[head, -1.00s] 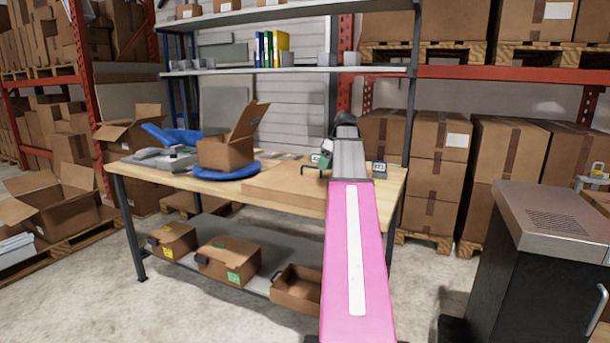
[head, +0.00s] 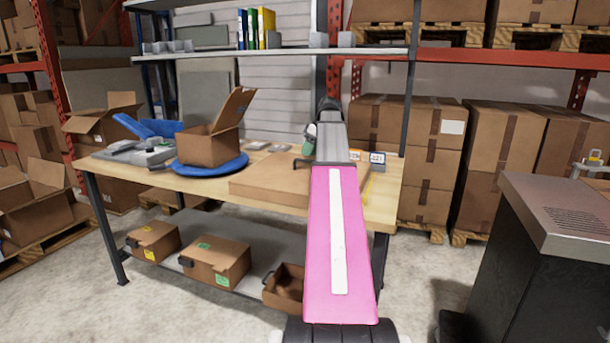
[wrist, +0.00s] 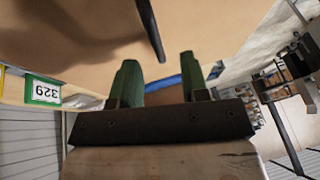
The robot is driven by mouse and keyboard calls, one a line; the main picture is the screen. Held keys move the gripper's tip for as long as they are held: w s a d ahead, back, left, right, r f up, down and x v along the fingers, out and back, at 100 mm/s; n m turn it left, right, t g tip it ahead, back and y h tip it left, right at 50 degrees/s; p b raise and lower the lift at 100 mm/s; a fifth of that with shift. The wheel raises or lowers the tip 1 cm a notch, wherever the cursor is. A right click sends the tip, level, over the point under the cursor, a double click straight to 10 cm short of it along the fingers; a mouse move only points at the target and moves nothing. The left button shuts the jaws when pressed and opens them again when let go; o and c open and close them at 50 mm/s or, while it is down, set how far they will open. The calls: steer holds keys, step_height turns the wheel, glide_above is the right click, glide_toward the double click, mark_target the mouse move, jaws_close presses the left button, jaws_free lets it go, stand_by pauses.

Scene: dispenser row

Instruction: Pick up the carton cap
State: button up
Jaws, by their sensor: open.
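The carton cap (head: 265,184) is a wide, flat brown cardboard piece on the workbench, left of my arm in the head view. A dark handle bar (head: 304,163) stands up near its back right. My gripper (wrist: 160,60) is open and empty, its two green fingers apart in the wrist view. In that view, a dark bar (wrist: 150,28) reaches down from the top, close in front of the fingertips and apart from them. In the head view my arm hides most of the gripper and part of the cap.
On the workbench (head: 128,171), an open carton (head: 208,147) stands on a blue disc (head: 210,171) left of the cap. A small number sign (head: 377,158) stands at the right. Several boxes sit on the lower shelf. A dark cabinet (head: 535,250) stands at the right.

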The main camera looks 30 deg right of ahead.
mark_target(305, 171)
steer(key=x, duration=0.5)
steer(key=shift+d+f, duration=0.1)
jaws_close()
